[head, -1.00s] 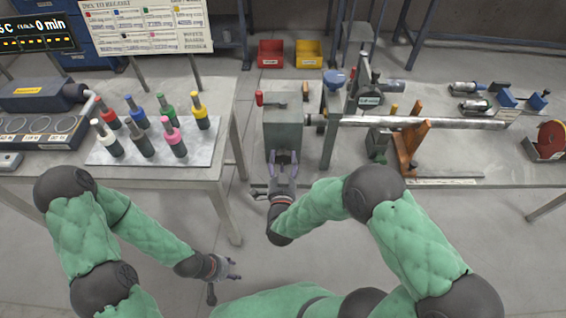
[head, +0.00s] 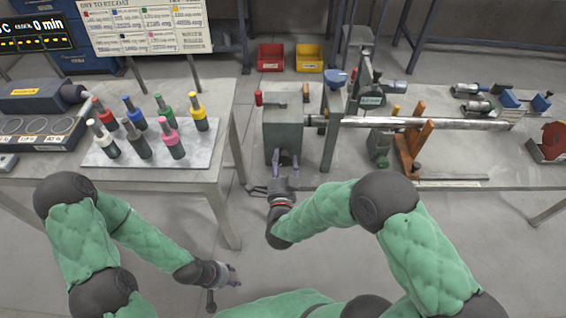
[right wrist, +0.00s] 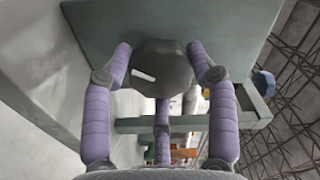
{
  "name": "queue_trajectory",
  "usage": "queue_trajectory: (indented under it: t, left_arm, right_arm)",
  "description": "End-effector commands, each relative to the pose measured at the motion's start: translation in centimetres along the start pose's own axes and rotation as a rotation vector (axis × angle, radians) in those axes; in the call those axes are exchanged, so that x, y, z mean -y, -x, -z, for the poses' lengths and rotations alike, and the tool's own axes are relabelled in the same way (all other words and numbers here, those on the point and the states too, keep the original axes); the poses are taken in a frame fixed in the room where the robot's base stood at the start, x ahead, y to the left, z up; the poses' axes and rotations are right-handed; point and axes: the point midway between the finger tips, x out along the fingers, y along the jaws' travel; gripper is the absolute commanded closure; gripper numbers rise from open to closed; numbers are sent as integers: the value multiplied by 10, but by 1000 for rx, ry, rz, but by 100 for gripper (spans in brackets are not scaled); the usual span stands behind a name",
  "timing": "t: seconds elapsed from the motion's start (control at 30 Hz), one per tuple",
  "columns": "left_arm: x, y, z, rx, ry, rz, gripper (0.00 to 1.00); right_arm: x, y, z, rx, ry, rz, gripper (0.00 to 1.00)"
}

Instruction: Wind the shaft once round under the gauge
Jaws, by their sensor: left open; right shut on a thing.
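A long steel shaft (head: 450,123) lies level to the right of a grey box-shaped headstock (head: 283,128) on the right-hand table. A dark upright stand with a round head, which looks like the gauge (head: 364,72), rises behind the shaft's left part; its reading is too small to tell. My right gripper (head: 286,160) is at the headstock's front face. In the right wrist view its fingers are around a dark round knob (right wrist: 165,70) with a white mark, shut on it. My left gripper (head: 235,276) is open and empty, low over the floor.
An orange support (head: 412,150) stands under the shaft. The left table holds several colour-topped cylinders on a plate (head: 205,157) and a dark device (head: 40,97). Red (head: 271,57) and yellow (head: 309,58) bins sit behind. A gap separates the tables.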

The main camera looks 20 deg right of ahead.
Motion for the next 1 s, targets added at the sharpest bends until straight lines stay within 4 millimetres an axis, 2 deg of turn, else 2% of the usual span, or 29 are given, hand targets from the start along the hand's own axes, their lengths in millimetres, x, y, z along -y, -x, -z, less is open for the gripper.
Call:
queue_trajectory:
  t: [0.03,0.27,0.3,0.37,0.4,0.77,0.87,1.0]
  left_arm:
    - [0,0,0,0,0,0,53]
    - [0,0,0,0,0,0,53]
    - [0,0,0,0,0,0,53]
    - [0,0,0,0,0,0,53]
    - [0,0,0,0,0,0,53]
    - [0,0,0,0,0,0,53]
    - [0,0,0,0,0,0,53]
    - [0,0,0,0,0,0,53]
  right_arm:
    - [-5,4,-6,21,6,-9,75]
    - [-5,4,-6,22,7,-8,75]
    - [-5,4,-7,22,7,-8,39]
    - [-4,4,-6,22,7,-7,22]
    - [-4,4,-6,20,6,-6,20]
    - [-1,3,-3,9,2,-2,20]
    - [0,11,-3,10,2,-1,20]
    - [0,34,-3,13,2,0,20]
